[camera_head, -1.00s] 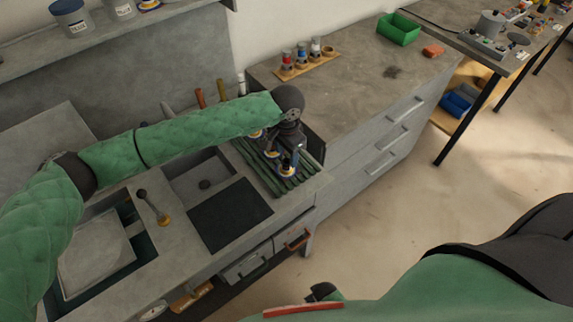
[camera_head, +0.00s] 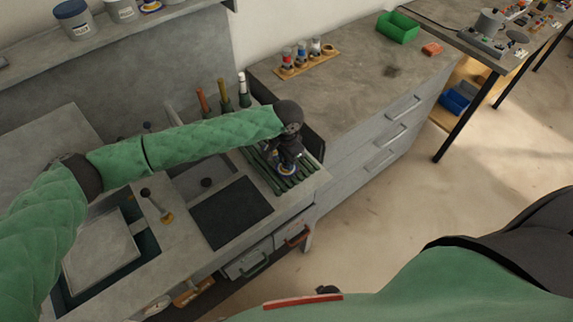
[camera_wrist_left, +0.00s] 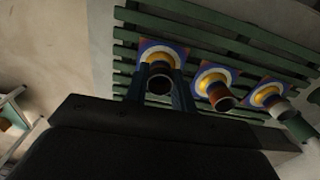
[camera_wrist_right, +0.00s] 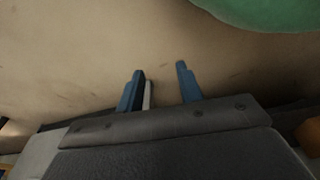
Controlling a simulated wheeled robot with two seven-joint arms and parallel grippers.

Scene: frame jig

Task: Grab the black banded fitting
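The black banded fitting (camera_wrist_left: 160,85) stands upright on a blue square base with a yellow ring, on the green slatted rack (camera_wrist_left: 215,42). My left gripper (camera_wrist_left: 162,76) has one finger on each side of it. The fingers look very close to its sides, and I cannot tell whether they press on it. In the head view my left gripper (camera_head: 285,168) is low over the rack and hides most of the fittings. To its right in the left wrist view stand a red-brown banded fitting (camera_wrist_left: 220,98) and a pale one (camera_wrist_left: 268,95). My right gripper (camera_wrist_right: 161,80) is open and empty above the floor.
A dark mat (camera_head: 232,212) lies on the counter left of the rack. Several upright handles (camera_head: 243,92) stand behind my left arm. On the cabinet to the right are a wooden holder with bottles (camera_head: 308,62) and a green bin (camera_head: 398,28).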

